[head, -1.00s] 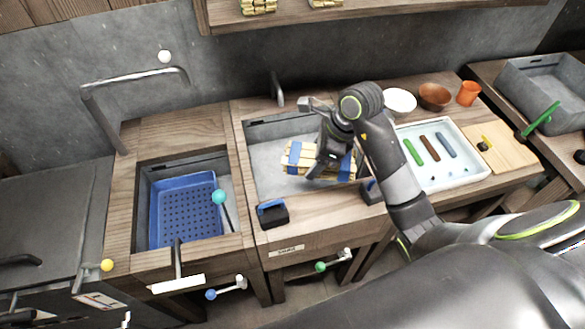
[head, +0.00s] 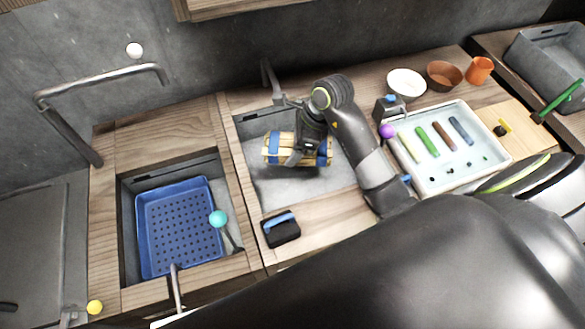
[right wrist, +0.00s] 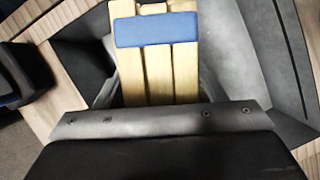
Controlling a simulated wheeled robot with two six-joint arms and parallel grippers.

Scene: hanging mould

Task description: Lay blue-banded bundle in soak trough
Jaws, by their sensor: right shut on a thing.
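The blue-banded bundle (head: 274,148) is a stack of pale yellow sticks with blue bands near its ends. It is over the grey soak trough (head: 285,190) in the middle of the counter in the head view, roughly level. I cannot tell whether it touches the trough floor. My right gripper (head: 307,152) is shut around the middle of the bundle and hides part of it. In the right wrist view the bundle (right wrist: 158,85) sticks out beyond the gripper, with one blue band showing. My left gripper is not in view.
Left of the trough is a sink with a blue perforated tray (head: 180,225). A black-and-blue block (head: 281,229) sits on the trough's front rim. To the right are a white tray (head: 465,180) with coloured sticks, bowls (head: 406,83) and an orange cup (head: 479,70). A tap (head: 268,80) stands behind.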

